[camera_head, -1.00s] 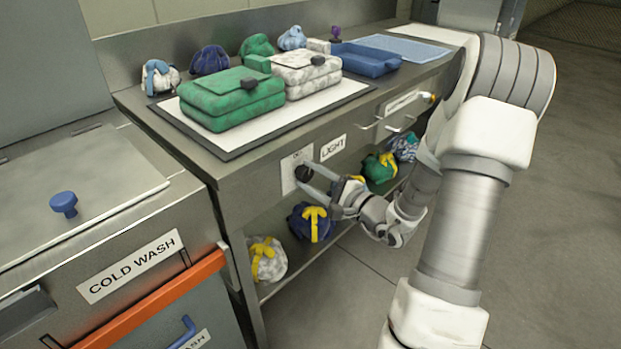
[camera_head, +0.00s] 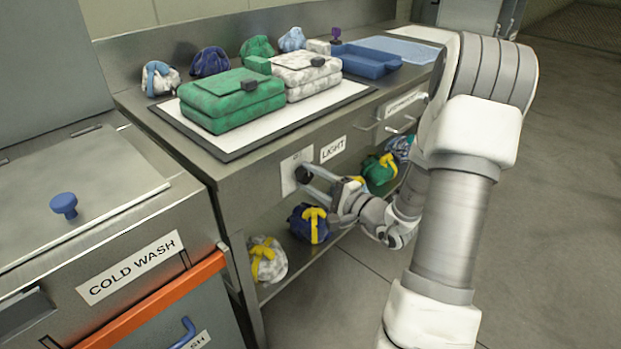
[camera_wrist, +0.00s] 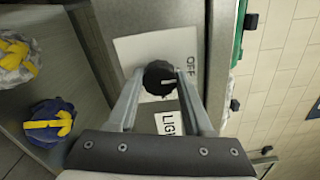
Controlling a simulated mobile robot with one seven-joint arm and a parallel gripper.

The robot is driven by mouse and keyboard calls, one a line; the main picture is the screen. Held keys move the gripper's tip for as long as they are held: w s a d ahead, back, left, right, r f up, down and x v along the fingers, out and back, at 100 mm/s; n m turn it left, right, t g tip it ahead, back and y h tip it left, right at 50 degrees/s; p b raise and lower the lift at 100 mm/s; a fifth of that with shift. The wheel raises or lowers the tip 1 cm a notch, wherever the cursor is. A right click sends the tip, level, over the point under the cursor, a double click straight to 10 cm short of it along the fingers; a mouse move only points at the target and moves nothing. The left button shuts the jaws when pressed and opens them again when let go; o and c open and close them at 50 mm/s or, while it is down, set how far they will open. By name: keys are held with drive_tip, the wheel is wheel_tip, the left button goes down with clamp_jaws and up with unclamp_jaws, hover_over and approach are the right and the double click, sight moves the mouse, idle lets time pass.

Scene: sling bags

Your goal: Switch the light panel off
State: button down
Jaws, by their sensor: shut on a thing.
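The light panel (camera_head: 300,112) is a white, dark-framed surface on the counter top, with a green bag (camera_head: 232,98) and a white-grey bag (camera_head: 306,72) on it. A black round knob (camera_head: 303,174) sits on a white plate (camera_head: 288,181) on the counter front, beside a LIGHT label (camera_head: 333,148). In the wrist view the knob (camera_wrist: 158,76) bears a short white mark, and OFF is printed on the plate (camera_wrist: 130,48). My gripper (camera_wrist: 157,82) is shut on the knob, one finger on each side. It also shows in the head view (camera_head: 312,178).
Small bags, including a blue one with a yellow strap (camera_head: 309,223), lie on the shelf below. A drawer handle (camera_head: 401,128) is to the right. A COLD WASH unit (camera_head: 190,270) with an orange bar stands at left. The floor at right is clear.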

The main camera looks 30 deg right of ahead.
drive_tip(key=shift+c, duration=1.5)
unclamp_jaws()
drive_tip(key=shift+s, duration=0.1)
drive_tip(key=p+v, duration=0.3)
drive_tip(key=v, duration=1.4)
drive_tip(key=shift+s+d, duration=0.1)
